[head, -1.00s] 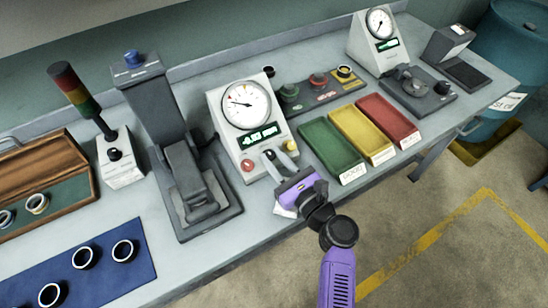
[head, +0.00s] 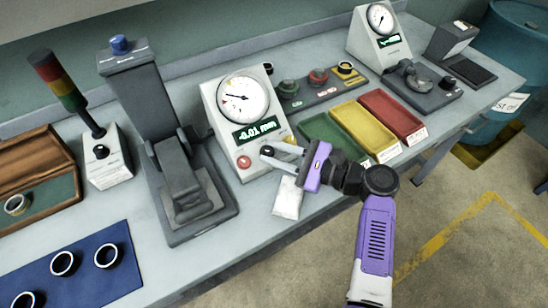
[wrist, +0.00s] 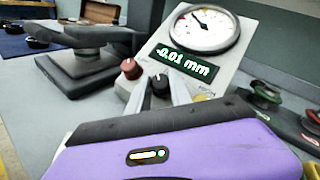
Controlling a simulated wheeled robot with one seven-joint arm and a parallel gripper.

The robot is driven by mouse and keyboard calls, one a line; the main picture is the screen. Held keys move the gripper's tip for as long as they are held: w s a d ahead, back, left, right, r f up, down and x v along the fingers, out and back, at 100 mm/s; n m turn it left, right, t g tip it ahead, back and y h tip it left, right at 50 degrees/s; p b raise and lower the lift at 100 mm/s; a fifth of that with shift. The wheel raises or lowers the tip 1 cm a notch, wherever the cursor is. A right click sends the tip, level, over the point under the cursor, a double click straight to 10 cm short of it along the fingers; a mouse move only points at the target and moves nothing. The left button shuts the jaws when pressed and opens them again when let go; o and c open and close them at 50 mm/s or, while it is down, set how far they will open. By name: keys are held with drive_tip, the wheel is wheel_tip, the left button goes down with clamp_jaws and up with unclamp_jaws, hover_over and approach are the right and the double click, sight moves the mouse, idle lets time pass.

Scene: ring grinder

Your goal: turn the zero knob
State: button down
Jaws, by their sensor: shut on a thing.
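The grey gauge box (head: 212,112) has a round dial (head: 243,98) and a green readout (head: 256,133) that shows -0.01 mm, clear in the wrist view (wrist: 183,61). Low on its sloped front are a red knob (head: 244,162), a black knob (head: 267,151) and a yellow button (head: 290,140). The black knob also shows between my fingertips in the wrist view (wrist: 159,84). No label on it is readable. My gripper (head: 270,156) reaches in from the right with its fingers shut on the black knob. The yellow button is partly hidden in the wrist view.
Green (head: 322,130), yellow (head: 352,124) and red (head: 402,113) trays lie right of the gauge box. A grey press (head: 150,110) stands close on its left. A white card (head: 289,198) lies under my gripper near the bench's front edge.

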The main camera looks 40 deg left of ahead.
drive_tip(key=shift+w+n+g+h+b, duration=0.1)
drive_tip(key=shift+n+g+h+b, duration=0.35)
drive_tip(key=shift+n+g, duration=0.3)
drive_tip(key=shift+n, duration=0.25)
drive_tip(key=c, duration=1.2)
unclamp_jaws()
drive_tip(key=shift+o, duration=0.2)
drive_tip(key=shift+b+v, duration=0.45)
drive_tip(key=shift+v, duration=3.45)
